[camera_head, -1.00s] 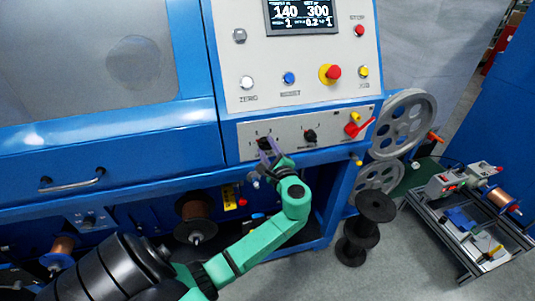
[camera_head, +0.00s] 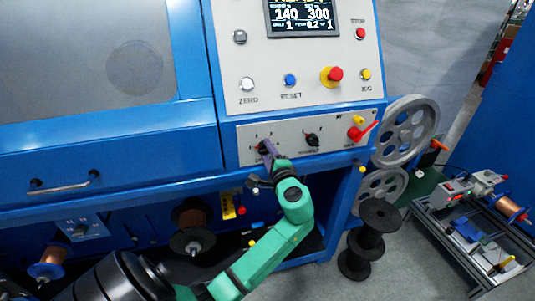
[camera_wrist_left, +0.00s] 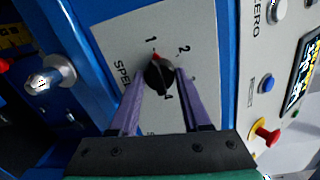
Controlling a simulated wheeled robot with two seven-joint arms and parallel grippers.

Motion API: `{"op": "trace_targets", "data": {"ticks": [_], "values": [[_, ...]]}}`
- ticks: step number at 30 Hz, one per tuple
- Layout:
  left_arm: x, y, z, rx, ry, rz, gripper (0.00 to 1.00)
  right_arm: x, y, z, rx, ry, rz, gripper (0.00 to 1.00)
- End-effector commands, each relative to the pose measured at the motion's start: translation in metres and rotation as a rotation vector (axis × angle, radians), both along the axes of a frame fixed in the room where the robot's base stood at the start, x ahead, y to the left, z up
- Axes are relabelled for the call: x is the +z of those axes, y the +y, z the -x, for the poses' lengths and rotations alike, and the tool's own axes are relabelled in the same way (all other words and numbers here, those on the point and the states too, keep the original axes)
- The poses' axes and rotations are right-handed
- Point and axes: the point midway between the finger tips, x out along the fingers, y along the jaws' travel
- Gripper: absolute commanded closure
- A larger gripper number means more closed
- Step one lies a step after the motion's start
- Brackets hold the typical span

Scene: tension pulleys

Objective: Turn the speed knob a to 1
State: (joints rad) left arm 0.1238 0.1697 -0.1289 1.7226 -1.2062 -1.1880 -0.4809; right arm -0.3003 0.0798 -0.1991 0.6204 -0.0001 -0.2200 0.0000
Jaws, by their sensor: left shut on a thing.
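The speed knob a (camera_wrist_left: 158,76) is a black rotary knob on a light panel, with the figures 1 and 2 and part of the word SPEED near it in the left wrist view. Its red mark faces the figure 1. My left gripper (camera_wrist_left: 161,84) has its two purple fingers on either side of the knob and is shut on it. In the head view, the left gripper (camera_head: 267,150) reaches the panel from below and mostly hides the knob. My right gripper is not in view.
A second black knob (camera_head: 312,139) and a red switch lever (camera_head: 359,133) sit to the right on the same panel. Above are buttons, a red emergency knob (camera_head: 334,75) and a display (camera_head: 302,17). A blue ledge runs below the panel. Black spools (camera_head: 372,235) stand on the floor.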

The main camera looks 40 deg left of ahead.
Motion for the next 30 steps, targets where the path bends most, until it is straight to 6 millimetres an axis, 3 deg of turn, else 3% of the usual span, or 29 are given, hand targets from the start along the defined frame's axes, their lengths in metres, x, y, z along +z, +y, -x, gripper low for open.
{"op": "trace_targets", "data": {"ticks": [6,7,9,20,23,30], "values": [[0.0,0.0,0.0,0.0,-0.001,0.002,1.0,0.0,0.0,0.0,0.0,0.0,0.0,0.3],[0.0,0.0,0.0,0.0,-0.001,0.002,0.45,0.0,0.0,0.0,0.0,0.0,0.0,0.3],[0.0,0.0,0.0,0.0,-0.001,0.002,0.22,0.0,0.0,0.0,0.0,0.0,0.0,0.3],[-0.001,-0.004,0.002,-0.001,0.0,0.0,0.22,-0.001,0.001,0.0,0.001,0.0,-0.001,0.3],[-0.001,-0.017,0.01,-0.003,-0.001,0.002,0.22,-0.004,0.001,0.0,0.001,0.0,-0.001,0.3],[0.002,-0.075,0.048,-0.003,-0.001,0.006,0.22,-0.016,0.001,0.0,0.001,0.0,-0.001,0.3]]}}
